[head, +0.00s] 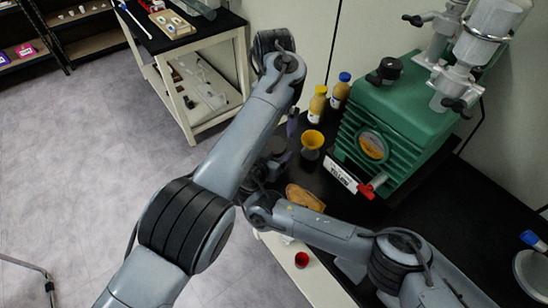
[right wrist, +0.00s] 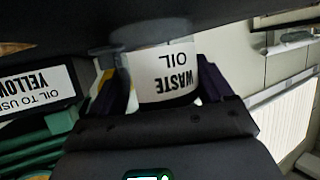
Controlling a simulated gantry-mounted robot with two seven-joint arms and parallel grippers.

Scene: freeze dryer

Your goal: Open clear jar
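In the right wrist view a jar with a white label reading WASTE OIL (right wrist: 165,75) shows upside down between the two dark fingers of my right gripper (right wrist: 165,90). The fingers lie close against both sides of the jar, with no clear gap. The jar's lid end is hidden by the gripper body. In the head view my left forearm covers this spot, so the jar cannot be made out. A dark purple finger-like tip (head: 292,123) shows beside the forearm; I cannot tell which gripper it belongs to. My left gripper's fingers cannot be made out.
A green pump (head: 400,120) stands on the black table, with a YELLOW sign (head: 341,172) before it. A brown object (head: 305,198) and a red cup (head: 301,259) lie nearer.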

